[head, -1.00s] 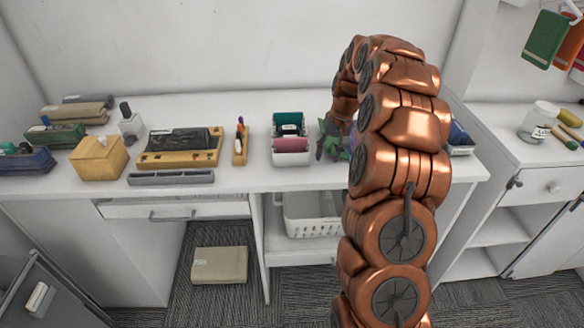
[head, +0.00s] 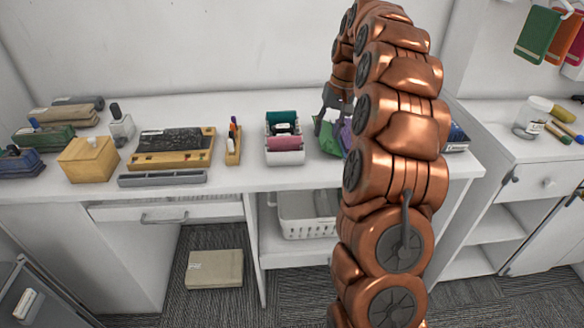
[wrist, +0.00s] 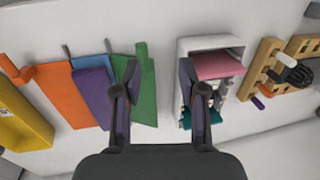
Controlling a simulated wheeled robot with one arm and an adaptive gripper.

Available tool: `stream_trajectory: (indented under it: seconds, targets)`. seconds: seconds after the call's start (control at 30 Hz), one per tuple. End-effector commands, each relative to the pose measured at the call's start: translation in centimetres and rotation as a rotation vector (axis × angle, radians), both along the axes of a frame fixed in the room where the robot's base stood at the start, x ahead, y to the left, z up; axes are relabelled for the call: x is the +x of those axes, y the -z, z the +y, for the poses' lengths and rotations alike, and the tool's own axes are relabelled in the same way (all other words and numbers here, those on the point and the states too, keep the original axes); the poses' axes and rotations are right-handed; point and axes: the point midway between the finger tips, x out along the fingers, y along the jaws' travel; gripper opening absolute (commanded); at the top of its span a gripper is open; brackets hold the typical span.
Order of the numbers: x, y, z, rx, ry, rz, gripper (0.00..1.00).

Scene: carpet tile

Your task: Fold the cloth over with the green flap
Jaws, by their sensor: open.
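The cloth lies on the white worktop. In the wrist view its green flap (wrist: 147,92) is at the right, a purple part (wrist: 92,92) lies beside it, and an orange part (wrist: 58,92) is further left. In the head view, the green flap (head: 328,139) and some purple (head: 346,134) show beside my arm; the rest is hidden behind it. My gripper (wrist: 159,78) is open and empty, above the worktop. Its left finger overlaps the green and purple in the wrist view; its right finger overlaps the white tray. In the head view my gripper (head: 337,97) is above the cloth.
The white tray (head: 284,160) with pink and teal rolls stands just left of the cloth in the head view. A pen holder (head: 233,145), wooden tray (head: 175,158) and yellow box (head: 88,158) stand further left. Bare worktop lies in front of the cloth.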

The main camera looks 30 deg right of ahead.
Motion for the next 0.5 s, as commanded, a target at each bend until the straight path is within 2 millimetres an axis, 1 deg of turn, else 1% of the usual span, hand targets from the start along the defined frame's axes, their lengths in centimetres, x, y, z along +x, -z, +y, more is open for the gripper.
stream_trajectory:
  seconds: [0.23,0.5]
  targets:
    - [-0.8,-0.4,2.2,0.002,-0.029,0.008,0.41]
    - [-2.3,-1.3,5.8,0.001,-0.079,0.018,0.41]
